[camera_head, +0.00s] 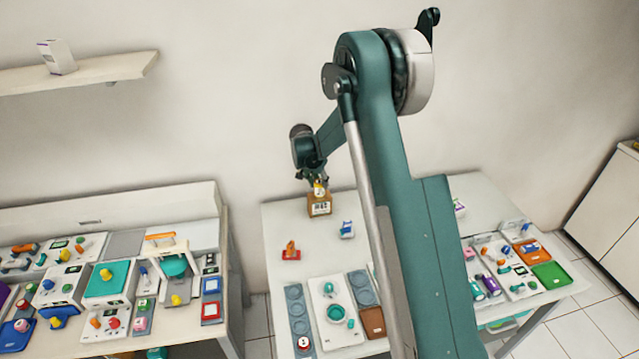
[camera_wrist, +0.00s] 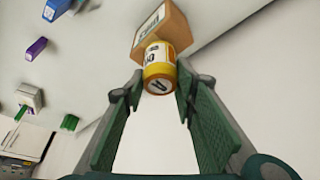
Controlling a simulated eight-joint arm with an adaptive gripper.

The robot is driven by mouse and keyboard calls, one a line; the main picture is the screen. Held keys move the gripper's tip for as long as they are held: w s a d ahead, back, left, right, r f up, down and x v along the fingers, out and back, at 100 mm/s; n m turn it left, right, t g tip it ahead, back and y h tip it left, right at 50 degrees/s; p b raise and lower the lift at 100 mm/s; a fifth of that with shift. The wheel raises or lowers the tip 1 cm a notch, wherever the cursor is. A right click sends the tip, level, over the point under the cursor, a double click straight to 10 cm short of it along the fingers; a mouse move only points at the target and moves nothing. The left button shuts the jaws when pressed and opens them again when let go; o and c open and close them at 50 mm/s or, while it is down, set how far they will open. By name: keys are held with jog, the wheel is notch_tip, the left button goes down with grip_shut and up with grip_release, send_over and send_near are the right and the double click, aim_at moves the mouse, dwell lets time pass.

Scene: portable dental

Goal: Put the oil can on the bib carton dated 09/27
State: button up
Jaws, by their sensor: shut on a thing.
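The oil can (camera_wrist: 158,72) is a small yellow can with a white label, in the wrist view between my fingertips. In the head view the oil can (camera_head: 320,188) shows as a small yellow patch right above a brown carton. My gripper (camera_head: 318,181) is shut on the oil can; it also shows in the wrist view (camera_wrist: 160,84). The brown carton (camera_head: 320,206) has a white printed label and stands at the back left of the middle table. In the wrist view the carton (camera_wrist: 170,22) lies just beyond the can. I cannot read its date, nor tell whether can and carton touch.
A blue-and-white box (camera_head: 346,229) and an orange-red item (camera_head: 291,250) stand in front of the carton. Trays and bowls (camera_head: 337,312) fill the table's front. My arm hides the table's middle. A cluttered bench (camera_head: 110,215) is at left; a wall shelf (camera_head: 100,72) hangs above it.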

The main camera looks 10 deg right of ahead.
jog(key=shift+f, duration=0.35)
jog(key=o, duration=0.9)
jog(key=shift+r, duration=0.2)
jog(key=shift+v, duration=6)
jog(key=shift+s, duration=0.1)
